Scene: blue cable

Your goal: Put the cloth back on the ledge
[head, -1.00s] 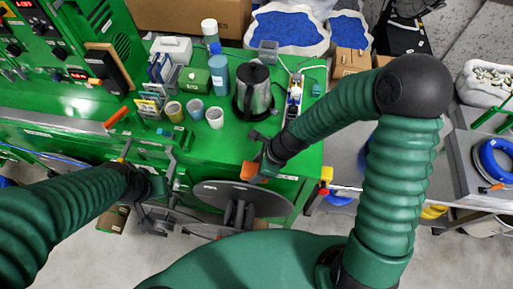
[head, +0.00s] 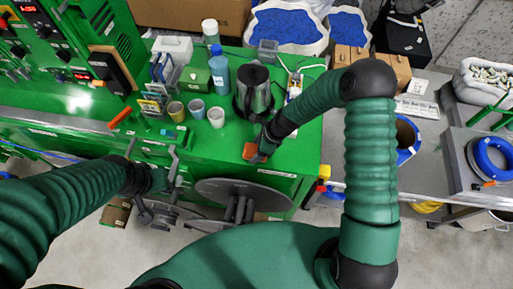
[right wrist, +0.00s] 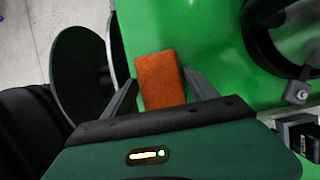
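The orange cloth (head: 250,152) is at the front edge of the green bench top (head: 296,140), right of centre. In the right wrist view the cloth (right wrist: 160,80) lies between the two fingers of my right gripper (right wrist: 161,82), with a finger along each side. My left gripper (head: 160,185) is at the left, in front of the bench front, away from the cloth. Its fingers are hard to make out. I cannot tell which surface is the ledge.
A dark reel (head: 242,200) is below the bench edge. Bare green top lies right of the kettle.

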